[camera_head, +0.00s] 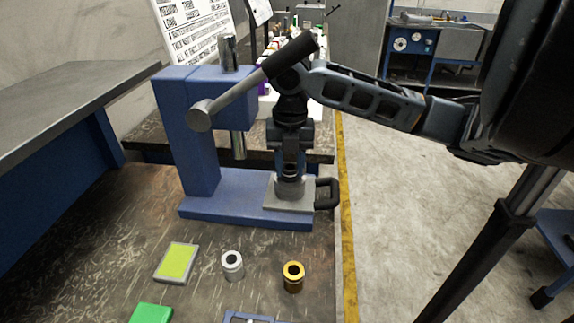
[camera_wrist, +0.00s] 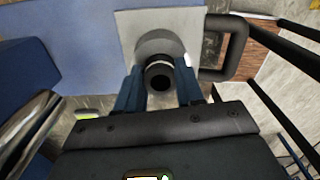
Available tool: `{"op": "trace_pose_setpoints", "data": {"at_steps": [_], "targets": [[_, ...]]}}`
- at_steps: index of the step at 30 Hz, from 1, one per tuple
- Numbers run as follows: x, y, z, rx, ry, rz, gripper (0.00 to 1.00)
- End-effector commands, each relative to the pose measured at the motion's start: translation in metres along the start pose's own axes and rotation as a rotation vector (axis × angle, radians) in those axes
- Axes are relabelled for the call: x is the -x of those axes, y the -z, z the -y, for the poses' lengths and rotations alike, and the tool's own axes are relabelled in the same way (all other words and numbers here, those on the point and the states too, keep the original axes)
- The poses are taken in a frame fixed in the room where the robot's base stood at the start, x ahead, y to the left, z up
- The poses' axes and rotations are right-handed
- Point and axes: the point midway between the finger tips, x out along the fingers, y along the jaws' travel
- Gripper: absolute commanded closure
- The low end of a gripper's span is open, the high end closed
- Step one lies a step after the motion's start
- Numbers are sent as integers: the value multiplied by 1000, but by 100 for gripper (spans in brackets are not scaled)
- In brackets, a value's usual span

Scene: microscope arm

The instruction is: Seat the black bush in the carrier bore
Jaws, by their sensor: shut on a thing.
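My gripper (camera_head: 290,170) points down over the grey carrier at the foot of the blue press. It is shut on the black bush (camera_wrist: 159,82), a dark ring with an open hole, held between the two blue fingers in the wrist view (camera_wrist: 159,92). The carrier (camera_head: 272,205) is a grey plate with a round raised boss and a black handle at its right side. It also shows in the wrist view (camera_wrist: 132,24). The bush is at the boss, overlapping it in the wrist view. The bore is hidden, and I cannot tell whether the bush has entered it.
The blue press (camera_head: 188,140) stands left of my gripper, its grey lever (camera_head: 236,92) reaching close beside my wrist. A silver bush (camera_head: 232,265), a brass bush (camera_head: 293,277) and a yellow-green pad (camera_head: 177,262) lie in front.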

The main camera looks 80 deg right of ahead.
Motion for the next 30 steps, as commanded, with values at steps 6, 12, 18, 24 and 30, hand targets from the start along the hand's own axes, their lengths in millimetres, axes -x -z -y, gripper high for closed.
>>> {"op": "trace_pose_setpoints", "data": {"at_steps": [6,12,18,24,30], "targets": [[-3,0,0,0,0,0,55],[-3,0,0,0,0,0,38],[-2,0,0,0,0,0,38],[10,-1,0,1,-1,3,38],[50,-1,-1,3,-1,5,38]]}}
